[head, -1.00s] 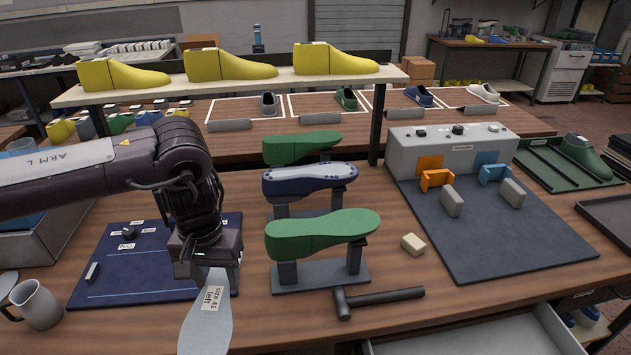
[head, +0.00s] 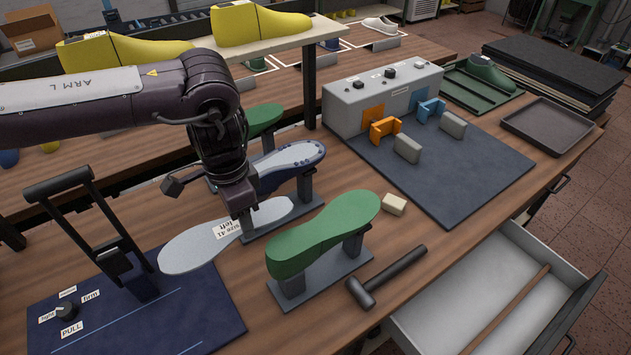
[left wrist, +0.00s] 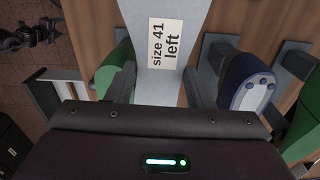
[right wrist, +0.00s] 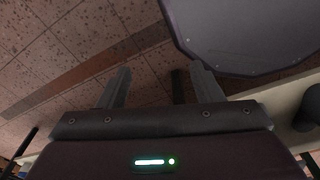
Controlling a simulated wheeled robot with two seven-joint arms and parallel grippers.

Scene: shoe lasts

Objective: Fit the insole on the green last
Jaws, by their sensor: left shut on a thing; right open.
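The light grey insole (head: 190,250), labelled "size 41 left", is held roughly flat in my left gripper (head: 246,218), which is shut on it. It hangs beside the front green last (head: 325,230), to its left, apart from it in the head view. This last lies sole up on a dark stand (head: 320,283); its sole looks bare. In the left wrist view the insole (left wrist: 145,90) runs between my fingers, with green (left wrist: 113,72) at left and the blue last (left wrist: 248,88) at right. My right gripper (right wrist: 160,82) is open and empty over the floor, outside the head view.
A blue last (head: 290,165) and another green last (head: 264,118) stand behind. A hammer (head: 388,276) and a beige block (head: 394,204) lie right of the front last. An open drawer (head: 490,290) juts out below. A black lever device (head: 100,235) stands at left.

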